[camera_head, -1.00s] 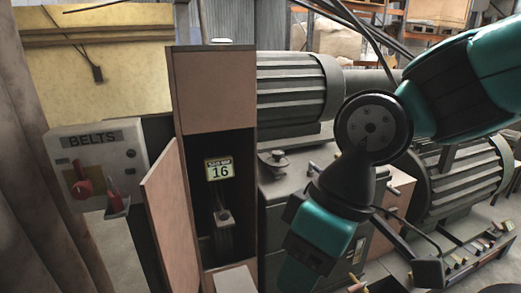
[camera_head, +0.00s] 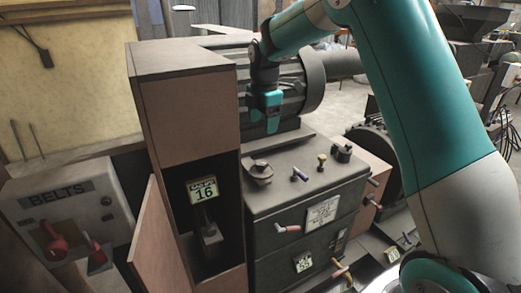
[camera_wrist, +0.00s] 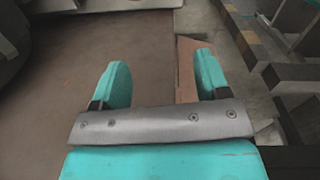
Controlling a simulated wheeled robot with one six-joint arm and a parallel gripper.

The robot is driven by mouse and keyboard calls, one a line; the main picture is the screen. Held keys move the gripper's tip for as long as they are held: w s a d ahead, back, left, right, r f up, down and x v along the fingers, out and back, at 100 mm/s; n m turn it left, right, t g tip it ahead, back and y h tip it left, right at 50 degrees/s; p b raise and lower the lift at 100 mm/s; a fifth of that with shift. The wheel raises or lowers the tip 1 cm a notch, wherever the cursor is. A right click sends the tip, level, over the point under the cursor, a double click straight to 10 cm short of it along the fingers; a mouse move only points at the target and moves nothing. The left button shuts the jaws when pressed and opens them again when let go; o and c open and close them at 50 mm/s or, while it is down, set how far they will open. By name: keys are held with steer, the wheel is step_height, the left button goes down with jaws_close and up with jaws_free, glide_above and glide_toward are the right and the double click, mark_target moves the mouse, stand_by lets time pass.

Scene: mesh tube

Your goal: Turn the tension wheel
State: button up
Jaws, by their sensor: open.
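My gripper (camera_head: 270,122) hangs above the machine, in front of the ribbed motor housing, in the head view. In the wrist view my gripper (camera_wrist: 162,68) has two teal fingers spread apart with nothing between them. A dark round knob or small wheel (camera_head: 257,171) sits on the grey machine top, below and slightly left of my gripper and apart from it. I cannot tell for certain whether it is the tension wheel. A second dark knob (camera_head: 342,153) stands at the right of the same top.
A tall brown cabinet (camera_head: 190,120) with its door open stands left of the machine. A BELTS switch box (camera_head: 70,215) is at the far left. Small levers (camera_head: 299,174) and a red-tipped handle (camera_head: 287,229) project from the machine. The ribbed motor (camera_head: 290,85) stands behind.

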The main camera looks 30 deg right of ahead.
mark_target(261, 163)
steer(key=w+d+f+n, duration=0.1)
steer(key=w+d+n, duration=0.2)
steer(key=w+n, duration=0.35)
steer(key=shift+n+g, duration=0.4)
steer(key=shift+n, duration=0.15)
step_height(261, 163, down, 17)
steer(key=p, duration=0.5)
steer(key=shift+s+a+f, duration=0.1)
steer(key=shift+f, duration=0.05)
steer(key=c, duration=0.9)
steer(key=shift+c, duration=0.2)
